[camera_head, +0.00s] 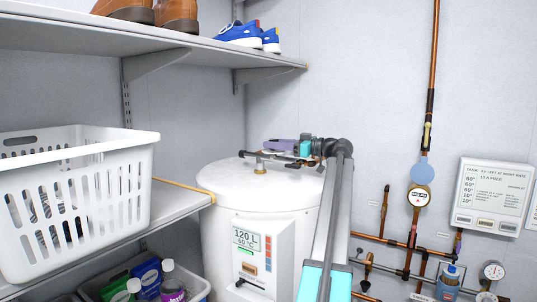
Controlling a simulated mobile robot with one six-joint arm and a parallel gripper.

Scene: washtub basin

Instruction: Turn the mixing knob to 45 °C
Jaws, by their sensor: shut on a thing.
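My gripper (288,155) is small in view, at the end of my arm just above the top of the white tank (225,225). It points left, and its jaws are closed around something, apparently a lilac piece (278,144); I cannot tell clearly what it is. The mixing knob cannot be identified for certain. A round white dial or tag (418,196) with dark text hangs on the copper pipe at right, below a pale blue disc (421,172). A blue-topped fitting (449,278) sits lower right. No 45 °C mark can be read.
A white basket (75,205) stands on the left shelf, with bottles in a bin (200,282) below. Shoes (250,36) sit on the upper shelf. A wall panel (491,196) and a pressure gauge (493,270) are at right. Bare wall lies above the tank.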

